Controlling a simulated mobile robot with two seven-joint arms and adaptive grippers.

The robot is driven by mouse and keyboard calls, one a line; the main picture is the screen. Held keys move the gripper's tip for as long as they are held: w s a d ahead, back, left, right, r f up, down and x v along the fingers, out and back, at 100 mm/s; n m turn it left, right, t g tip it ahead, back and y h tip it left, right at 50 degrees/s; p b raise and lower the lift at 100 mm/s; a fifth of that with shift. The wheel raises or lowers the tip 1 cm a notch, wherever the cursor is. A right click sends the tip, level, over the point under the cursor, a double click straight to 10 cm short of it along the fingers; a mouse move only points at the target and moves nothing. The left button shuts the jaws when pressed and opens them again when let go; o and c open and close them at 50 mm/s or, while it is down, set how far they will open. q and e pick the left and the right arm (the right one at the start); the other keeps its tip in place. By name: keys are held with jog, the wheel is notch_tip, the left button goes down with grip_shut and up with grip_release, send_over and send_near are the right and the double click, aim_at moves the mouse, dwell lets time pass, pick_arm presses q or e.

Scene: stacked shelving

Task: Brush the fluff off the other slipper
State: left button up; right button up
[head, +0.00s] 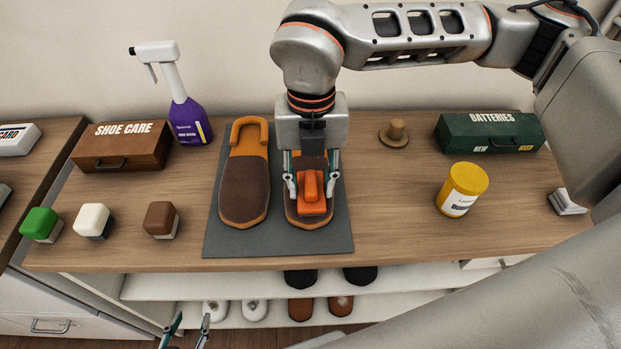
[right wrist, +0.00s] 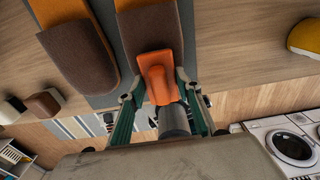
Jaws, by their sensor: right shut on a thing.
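Two brown slippers with orange trim lie side by side on a dark grey mat (head: 225,243). The left slipper (head: 244,189) is uncovered, and no fluff shows on it. The right slipper (head: 298,213) is partly hidden by my right gripper and an orange brush (head: 312,190). My right gripper (head: 311,192) is shut on the brush, above or against that slipper's upper; contact cannot be told. In the right wrist view the brush (right wrist: 156,75) sits between the fingers over the slipper (right wrist: 148,32). My left gripper (head: 191,326) is open and empty, low in front of the shelving.
Green (head: 40,223), white (head: 92,220) and brown (head: 161,219) blocks stand left of the mat. Behind are a shoe care box (head: 122,150) and purple spray bottle (head: 188,122). A yellow jar (head: 461,190), round wooden knob (head: 395,134) and batteries box (head: 489,133) stand right. Shoes fill lower shelves.

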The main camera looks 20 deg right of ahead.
jog(key=shift+w+f, duration=0.15)
jog(key=shift+w, duration=1.55)
jog(key=shift+s+r+p, duration=0.1)
jog(key=shift+r+p, duration=0.6)
jog(key=shift+r, duration=1)
jog(key=shift+d+r, duration=0.1)
